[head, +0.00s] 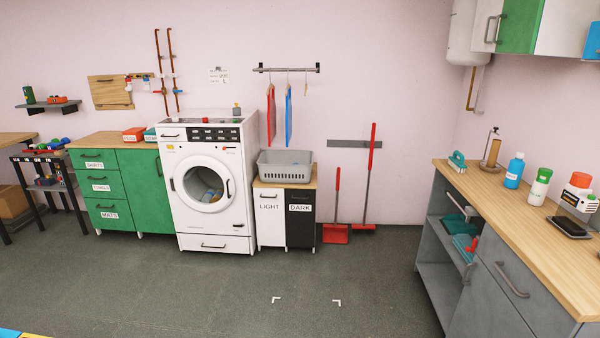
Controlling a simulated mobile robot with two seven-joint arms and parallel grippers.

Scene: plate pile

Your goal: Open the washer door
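The white washer (207,230) stands against the back wall, left of the picture's middle. Its round door (183,193) is on the front and looks shut. A dark handle (229,188) sits at the right side of the door. Through the round glass (206,187) I see some blue and light-coloured contents. The control panel with dark buttons is above the door, and a drawer with a handle is below it. Neither of my grippers shows in the head view.
A green cabinet (140,189) stands left of the washer. Right of it are the light and dark bins (270,221) under a grey basket (285,169). A grey counter unit (492,312) with a wooden top fills the right. The floor (215,295) before the washer is clear.

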